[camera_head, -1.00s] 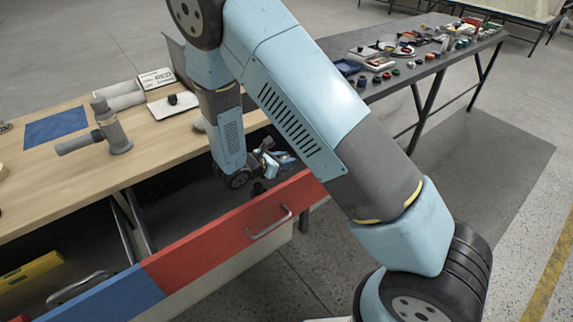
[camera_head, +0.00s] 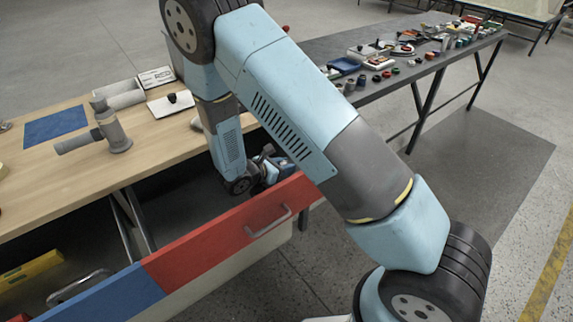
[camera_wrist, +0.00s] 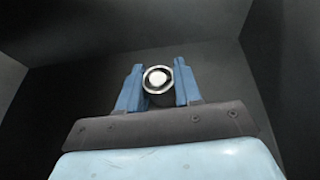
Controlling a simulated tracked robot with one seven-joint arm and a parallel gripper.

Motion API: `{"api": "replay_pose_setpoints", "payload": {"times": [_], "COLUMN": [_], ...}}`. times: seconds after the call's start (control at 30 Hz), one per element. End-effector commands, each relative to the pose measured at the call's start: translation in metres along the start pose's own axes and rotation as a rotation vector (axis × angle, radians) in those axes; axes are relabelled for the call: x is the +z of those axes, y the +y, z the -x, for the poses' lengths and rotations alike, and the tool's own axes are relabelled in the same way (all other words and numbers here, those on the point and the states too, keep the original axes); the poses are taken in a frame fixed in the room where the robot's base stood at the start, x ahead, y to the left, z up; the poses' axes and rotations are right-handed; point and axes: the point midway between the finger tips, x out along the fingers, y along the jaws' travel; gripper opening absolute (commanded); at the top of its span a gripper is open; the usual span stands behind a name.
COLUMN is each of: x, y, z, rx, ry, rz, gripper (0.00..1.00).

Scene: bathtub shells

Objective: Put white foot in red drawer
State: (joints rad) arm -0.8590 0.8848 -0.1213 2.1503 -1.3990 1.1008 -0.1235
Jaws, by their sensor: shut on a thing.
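The red drawer (camera_head: 215,232) is pulled open below the table's right part, with a metal handle on its red front. In the head view my gripper (camera_head: 268,170) is low behind the red front, partly hidden by the arm and drawer. In the wrist view my gripper (camera_wrist: 158,85) is shut on a small round thing with a pale centre and a metallic ring, which I take to be the white foot (camera_wrist: 157,77). Dark drawer walls and floor surround it in that view. Whether the foot touches the floor cannot be told.
A blue-fronted drawer (camera_head: 105,298) stands open at the left, with a yellow level (camera_head: 30,270) inside. Grey pipe pieces (camera_head: 112,130), a blue mat (camera_head: 56,126) and a white plate (camera_head: 170,105) are on the wooden table. A dark table (camera_head: 400,60) behind holds many small parts.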

Motion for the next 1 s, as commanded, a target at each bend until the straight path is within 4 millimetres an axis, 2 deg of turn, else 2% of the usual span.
{"api": "replay_pose_setpoints", "payload": {"times": [0.03, 0.07, 0.3, 0.57, 0.73, 1.0], "x": [0.0, -0.001, -0.001, 0.0, 0.011, 0.011], "y": [0.0, 0.0, 0.0, 0.0, 0.0, 0.001], "z": [0.0, 0.0, 0.0, 0.001, 0.005, 0.055], "rx": [0.0, 0.0, 0.0, 0.0, 0.001, 0.004], "ry": [0.001, 0.001, 0.001, 0.001, 0.001, 0.002], "rz": [0.001, 0.001, 0.002, 0.002, 0.0, 0.001], "gripper": [0.03, 0.37, 0.6, 0.6, 0.6, 0.6]}}
